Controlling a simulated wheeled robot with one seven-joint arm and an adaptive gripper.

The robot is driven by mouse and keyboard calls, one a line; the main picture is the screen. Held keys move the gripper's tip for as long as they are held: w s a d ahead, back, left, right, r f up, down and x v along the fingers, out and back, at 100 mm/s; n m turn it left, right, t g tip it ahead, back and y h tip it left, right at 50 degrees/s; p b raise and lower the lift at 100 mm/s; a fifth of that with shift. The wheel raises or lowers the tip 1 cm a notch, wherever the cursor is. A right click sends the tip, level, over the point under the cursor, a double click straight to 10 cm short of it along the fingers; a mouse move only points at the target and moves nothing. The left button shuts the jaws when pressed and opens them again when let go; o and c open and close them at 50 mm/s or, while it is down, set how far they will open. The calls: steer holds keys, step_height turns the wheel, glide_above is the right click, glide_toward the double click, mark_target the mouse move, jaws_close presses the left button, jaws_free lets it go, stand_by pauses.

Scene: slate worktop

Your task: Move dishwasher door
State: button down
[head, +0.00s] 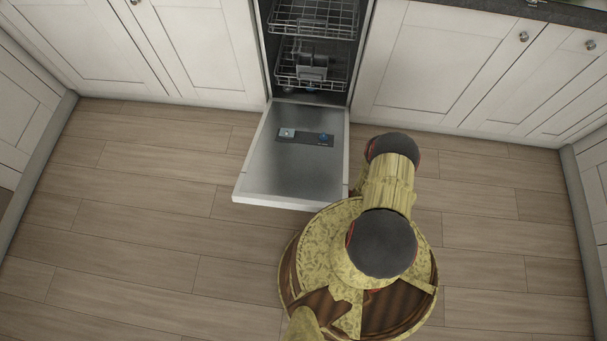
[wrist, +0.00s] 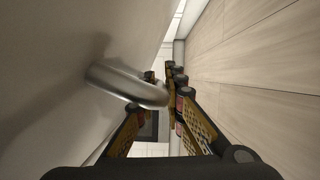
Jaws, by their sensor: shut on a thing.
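The dishwasher door (head: 285,168) is folded down, its steel inner face turned up, in front of the open dishwasher (head: 309,50) in the head view. In the wrist view, the door's outer panel (wrist: 50,70) fills the left side, with a curved metal handle (wrist: 122,84) standing out from it. My gripper (wrist: 165,90) is shut on this handle, whose near end passes between the fingers. In the head view my gripper is hidden, and my arm stands at the door's right front corner.
Two wire racks (head: 313,18) sit inside the dishwasher. White cabinets (head: 440,65) flank it on both sides. The wooden floor (head: 150,200) is clear to the left and right of the door.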

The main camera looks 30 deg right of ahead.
steer(key=shift+s+a, duration=0.2)
steer(key=c, duration=2.2)
jaws_free()
steer(key=shift+o, duration=1.6)
steer(key=shift+w+d, duration=0.1)
steer(key=shift+d, duration=0.1)
steer(key=v, duration=1.2)
steer(key=shift+f, duration=0.1)
